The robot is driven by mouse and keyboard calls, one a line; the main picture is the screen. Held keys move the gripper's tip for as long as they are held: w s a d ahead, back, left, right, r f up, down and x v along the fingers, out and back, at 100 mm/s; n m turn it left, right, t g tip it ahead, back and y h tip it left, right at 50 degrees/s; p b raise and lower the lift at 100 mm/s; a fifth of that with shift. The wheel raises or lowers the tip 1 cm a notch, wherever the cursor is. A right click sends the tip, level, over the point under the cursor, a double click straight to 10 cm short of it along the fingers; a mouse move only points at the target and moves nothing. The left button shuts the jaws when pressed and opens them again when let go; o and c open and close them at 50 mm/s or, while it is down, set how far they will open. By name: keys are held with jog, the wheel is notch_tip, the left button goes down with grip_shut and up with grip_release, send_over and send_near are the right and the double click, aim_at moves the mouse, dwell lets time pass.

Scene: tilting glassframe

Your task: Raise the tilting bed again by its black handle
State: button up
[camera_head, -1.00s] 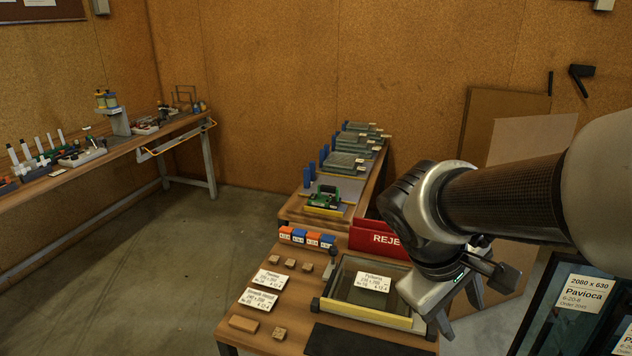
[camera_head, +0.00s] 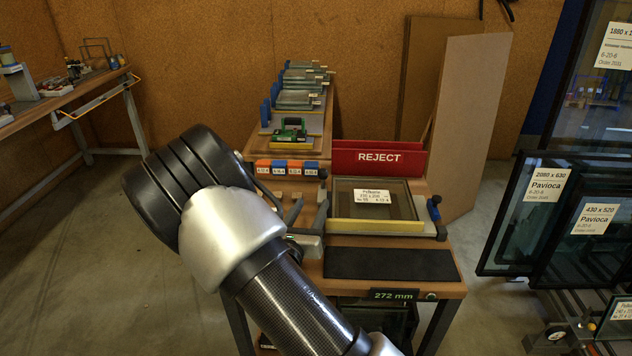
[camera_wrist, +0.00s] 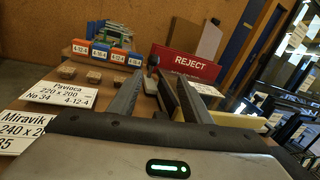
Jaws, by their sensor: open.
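The bed (camera_head: 345,226) lies low and looks flat on the near bench, with a yellow front bar and a labelled glass pane (camera_head: 400,205) in it. A dark-topped upright (camera_head: 323,176) stands at its left edge and a black-and-blue fitting (camera_head: 434,206) at its right; I cannot tell which is the black handle. My gripper (camera_head: 288,204) is open and empty, left of the bed. In the wrist view my fingers (camera_wrist: 150,88) point forward, with the dark upright top (camera_wrist: 152,61) just beyond them, apart from them. The yellow bar (camera_wrist: 238,120) shows right of my fingers.
A red REJECT bin (camera_head: 378,158) stands behind the bed. Orange and blue blocks (camera_head: 285,167) sit behind my gripper. A black mat (camera_head: 390,264) lies in front. Glass panes (camera_head: 540,215) stand in racks at the right.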

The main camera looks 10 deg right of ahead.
aim_at(321, 176)
jog(key=shift+w+a+f+n+y, duration=0.15)
jog(key=shift+a+f+n+y, duration=0.15)
jog(key=shift+a+f, duration=0.15)
jog(key=shift+w, duration=0.25)
jog(key=b+x, duration=0.2)
jog(key=x, duration=1.5)
jog(key=shift+r+b, duration=0.2)
jog(key=shift+b, duration=0.15)
grip_shut()
